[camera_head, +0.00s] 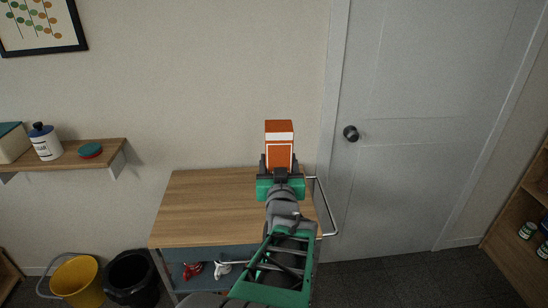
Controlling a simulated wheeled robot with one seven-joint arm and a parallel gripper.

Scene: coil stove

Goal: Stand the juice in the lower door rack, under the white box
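The juice (279,133) is an orange carton with a white band. It stands upright in my gripper (279,164), whose dark fingers lie on either side of its lower part. The gripper appears shut on it. The carton shows against the wall beyond the back right of the wooden cart top; its bottom is hidden by the gripper. No door rack and no white box in a rack are in view.
A cart with a wooden top (205,205) and metal handle (328,212) stands below my arm; its visible top is bare. A closed grey door (420,130) is right, with shelving (520,240) beyond. A wall shelf (75,158) holds containers. A yellow bucket (78,282) and black bin (132,278) stand left.

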